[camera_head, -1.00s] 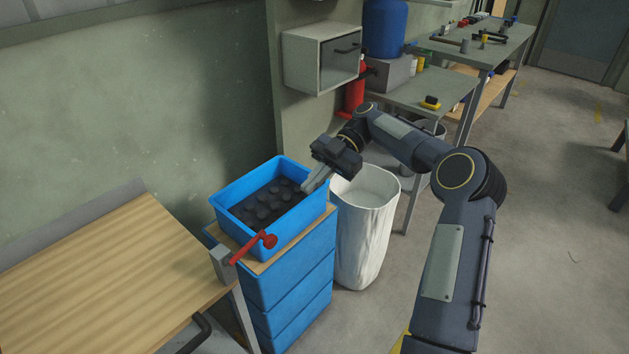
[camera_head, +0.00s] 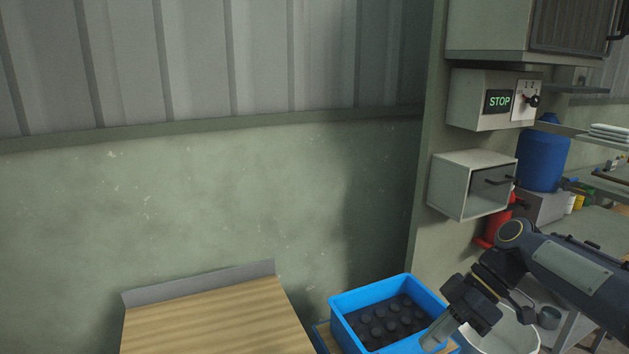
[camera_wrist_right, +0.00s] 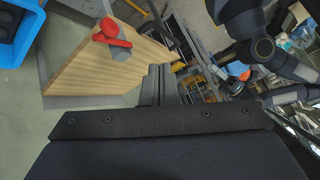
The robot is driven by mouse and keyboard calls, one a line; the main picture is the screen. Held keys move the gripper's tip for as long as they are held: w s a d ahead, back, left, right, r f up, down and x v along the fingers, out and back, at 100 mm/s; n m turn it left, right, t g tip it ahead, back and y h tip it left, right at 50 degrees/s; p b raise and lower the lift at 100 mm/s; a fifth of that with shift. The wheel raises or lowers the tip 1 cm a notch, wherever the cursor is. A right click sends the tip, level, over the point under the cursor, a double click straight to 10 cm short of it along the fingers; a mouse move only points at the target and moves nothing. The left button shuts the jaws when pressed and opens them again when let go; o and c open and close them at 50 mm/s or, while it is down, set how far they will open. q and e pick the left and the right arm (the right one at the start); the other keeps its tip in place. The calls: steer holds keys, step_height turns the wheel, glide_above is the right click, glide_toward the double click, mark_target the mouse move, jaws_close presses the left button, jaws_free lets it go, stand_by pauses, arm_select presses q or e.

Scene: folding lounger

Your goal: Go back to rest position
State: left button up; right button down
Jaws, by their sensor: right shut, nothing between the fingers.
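My right gripper (camera_head: 436,333) is shut and empty. In the head view it hangs over the right edge of the blue crate (camera_head: 343,306), fingers pointing down and left. In the right wrist view its closed fingers (camera_wrist_right: 159,84) show in the middle, and the blue crate (camera_wrist_right: 33,22) is at the top left corner. The crate holds several dark round pieces.
A wooden worktop (camera_head: 215,320) is at lower left; its red-handled clamp (camera_wrist_right: 112,36) shows in the wrist view. A white bin (camera_head: 510,338) stands right of the crate. A grey wall box (camera_head: 455,186) and a STOP panel (camera_head: 468,98) hang on the wall behind.

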steer(key=s+f+m+t+h+p, duration=0.1)
steer(key=s+m+t, duration=0.3)
steer(key=s+m, duration=0.4)
steer(key=s+f+m+t+h+p, duration=0.1)
steer(key=s+f+m+t+h, duration=0.2)
steer(key=s+m, duration=0.6)
steer(key=shift+s+f+t+h, duration=0.4)
steer(key=shift+s+f, duration=0.25)
steer(key=shift+s, duration=0.25)
